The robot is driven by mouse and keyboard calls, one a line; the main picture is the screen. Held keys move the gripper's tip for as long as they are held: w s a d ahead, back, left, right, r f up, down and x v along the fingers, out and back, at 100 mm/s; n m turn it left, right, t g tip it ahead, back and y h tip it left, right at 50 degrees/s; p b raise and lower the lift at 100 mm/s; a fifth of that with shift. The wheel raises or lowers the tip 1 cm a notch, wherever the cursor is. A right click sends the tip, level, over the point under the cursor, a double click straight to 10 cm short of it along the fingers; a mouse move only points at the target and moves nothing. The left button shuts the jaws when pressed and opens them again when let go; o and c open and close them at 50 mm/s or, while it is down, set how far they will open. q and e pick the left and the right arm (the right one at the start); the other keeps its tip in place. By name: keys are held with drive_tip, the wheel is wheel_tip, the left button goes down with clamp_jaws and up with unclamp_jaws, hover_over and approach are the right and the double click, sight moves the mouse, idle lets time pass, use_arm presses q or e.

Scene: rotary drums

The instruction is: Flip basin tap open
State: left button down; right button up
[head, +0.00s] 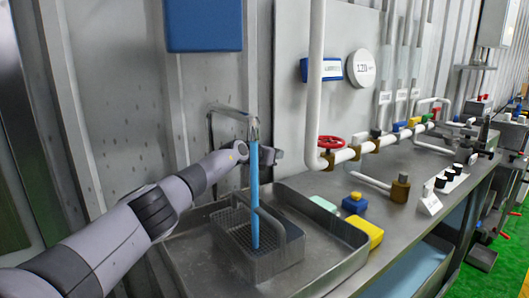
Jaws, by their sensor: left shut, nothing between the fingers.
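The basin tap (232,112) is a grey metal spout that rises by the wall and bends over the basin. A straight blue column of water (254,200) runs from its mouth down into the metal basin (335,262). My left gripper (276,156) is shut and empty, just below the spout's mouth and at the water column, which passes in front of it. I cannot tell whether it touches the tap. The tap's handle is not clearly visible, and my arm hides part of the pipe. My right gripper is not in view.
A grey perforated basket (262,262) with a handle stands in the basin. On the bench to the right are a yellow block (365,232), a blue-and-yellow block (355,203) and white pipes with a red handwheel (331,142). A blue box (203,25) hangs above.

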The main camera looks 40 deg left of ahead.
use_arm(q)
drive_tip(key=shift+s+d+r+p, duration=0.1)
drive_tip(key=shift+s+r+p, duration=0.05)
drive_tip(key=shift+s+p, duration=0.4)
drive_tip(key=p+v, duration=0.2)
drive_tip(key=v, duration=0.2)
drive_tip(key=shift+s, duration=0.35)
